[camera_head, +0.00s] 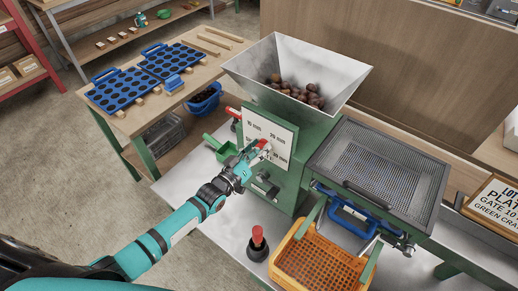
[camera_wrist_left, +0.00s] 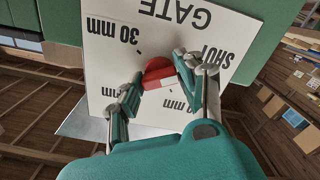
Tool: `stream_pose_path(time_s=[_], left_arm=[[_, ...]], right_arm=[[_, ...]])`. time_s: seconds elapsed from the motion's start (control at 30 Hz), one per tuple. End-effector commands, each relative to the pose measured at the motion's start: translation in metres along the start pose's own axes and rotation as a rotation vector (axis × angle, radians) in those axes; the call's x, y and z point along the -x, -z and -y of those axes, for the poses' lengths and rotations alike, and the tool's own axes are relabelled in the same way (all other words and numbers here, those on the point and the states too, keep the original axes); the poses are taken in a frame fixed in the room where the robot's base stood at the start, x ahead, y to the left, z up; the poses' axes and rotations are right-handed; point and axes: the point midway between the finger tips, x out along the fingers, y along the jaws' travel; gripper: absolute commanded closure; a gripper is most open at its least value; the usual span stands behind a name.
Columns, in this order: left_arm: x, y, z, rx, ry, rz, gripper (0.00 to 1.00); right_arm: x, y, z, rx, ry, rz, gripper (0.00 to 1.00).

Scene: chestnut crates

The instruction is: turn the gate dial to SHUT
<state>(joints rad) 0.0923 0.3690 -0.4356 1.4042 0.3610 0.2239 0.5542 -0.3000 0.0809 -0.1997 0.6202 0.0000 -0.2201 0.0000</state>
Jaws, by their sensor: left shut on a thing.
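The gate dial (camera_head: 264,145) is a red knob on a white plate (camera_head: 283,136) on the front of the green machine. In the left wrist view the plate appears upside down, with GATE, SHUT and mm marks around the red dial (camera_wrist_left: 157,70). My left gripper (camera_head: 256,151) is shut on the dial, one finger on each side, as the left wrist view also shows (camera_wrist_left: 156,79). The fingers partly cover the dial and some lettering; I cannot tell which mark it points to. My right gripper is not in view.
A steel hopper (camera_head: 325,65) with chestnuts tops the machine. A black-and-red plunger (camera_head: 257,244) and an orange crate (camera_head: 283,270) stand below. A mesh tray (camera_head: 380,165) lies to the right.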

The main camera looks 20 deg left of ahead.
Motion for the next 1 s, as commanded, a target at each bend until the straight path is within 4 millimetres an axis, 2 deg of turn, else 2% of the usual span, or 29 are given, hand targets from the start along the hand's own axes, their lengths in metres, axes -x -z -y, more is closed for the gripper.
stream_pose_path(time_s=[0.37, 0.4, 0.57, 0.87, 1.0], left_arm=[[0.001, -0.003, 0.001, 0.009, 0.003, 0.007, 0.96], [0.001, -0.003, 0.001, 0.009, 0.003, 0.007, 0.62], [0.001, -0.002, 0.001, 0.008, 0.002, 0.005, 0.41], [0.002, -0.001, 0.0, 0.007, 0.001, 0.002, 0.4], [0.016, -0.002, 0.001, 0.007, 0.002, 0.004, 0.4]], right_arm=[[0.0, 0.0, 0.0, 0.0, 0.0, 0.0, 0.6], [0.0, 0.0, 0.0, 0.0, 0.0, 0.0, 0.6], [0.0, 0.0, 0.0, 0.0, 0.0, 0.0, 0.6], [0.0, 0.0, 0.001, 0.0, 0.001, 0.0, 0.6], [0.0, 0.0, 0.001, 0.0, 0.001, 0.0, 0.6]])
